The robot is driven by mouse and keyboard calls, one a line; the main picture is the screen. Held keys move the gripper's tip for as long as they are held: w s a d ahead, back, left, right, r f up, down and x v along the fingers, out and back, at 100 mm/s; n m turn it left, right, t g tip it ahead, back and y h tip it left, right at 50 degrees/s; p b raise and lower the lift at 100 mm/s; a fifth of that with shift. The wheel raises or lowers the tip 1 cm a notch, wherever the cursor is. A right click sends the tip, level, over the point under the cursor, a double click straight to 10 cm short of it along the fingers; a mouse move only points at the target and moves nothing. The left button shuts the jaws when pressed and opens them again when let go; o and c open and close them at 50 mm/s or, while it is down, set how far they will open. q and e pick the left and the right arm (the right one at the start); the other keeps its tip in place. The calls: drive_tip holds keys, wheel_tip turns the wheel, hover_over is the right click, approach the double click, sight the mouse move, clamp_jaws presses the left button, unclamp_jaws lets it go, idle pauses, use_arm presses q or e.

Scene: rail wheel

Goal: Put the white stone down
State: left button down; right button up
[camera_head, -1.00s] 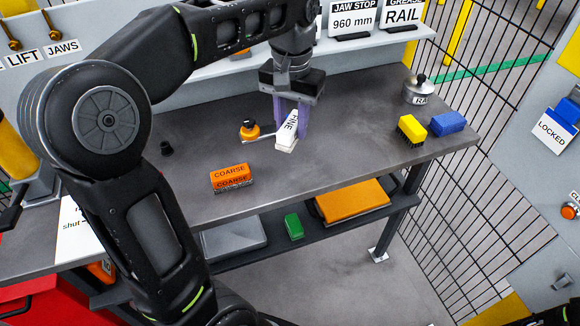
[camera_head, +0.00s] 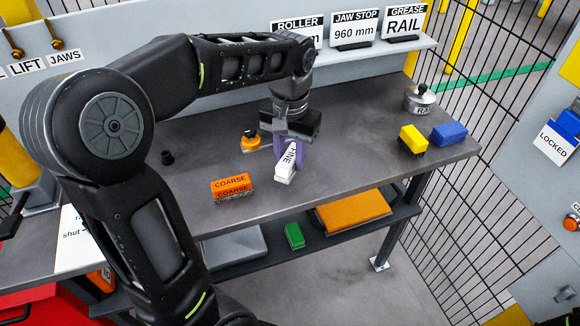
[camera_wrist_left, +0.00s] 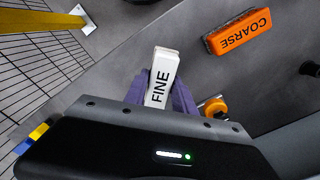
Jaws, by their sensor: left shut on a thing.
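The white stone (camera_head: 287,164), marked FINE, is between the purple fingers of my left gripper (camera_head: 281,150) over the grey workbench (camera_head: 350,170). My left gripper is shut on it. The stone is tilted in the head view, and I cannot tell whether its lower end touches the bench top. In the left wrist view the white stone (camera_wrist_left: 161,78) shows its FINE face between the fingers (camera_wrist_left: 160,95). My right gripper is not in view.
An orange COARSE block (camera_head: 232,187) lies left of the stone. An orange-topped tool (camera_head: 251,141) sits just behind it. A yellow brush (camera_head: 413,139), a blue block (camera_head: 449,134) and a metal pot (camera_head: 419,97) stand at the right. Bench between is clear.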

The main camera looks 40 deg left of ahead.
sight(290, 167)
use_arm(q)
wheel_tip(290, 167, down, 3)
drive_tip(key=shift+f, duration=0.35)
idle(0.3)
drive_tip(key=shift+f, duration=0.2)
drive_tip(key=c, duration=1)
unclamp_jaws()
drive_tip(key=shift+c, duration=0.2)
drive_tip(key=shift+r, duration=0.15)
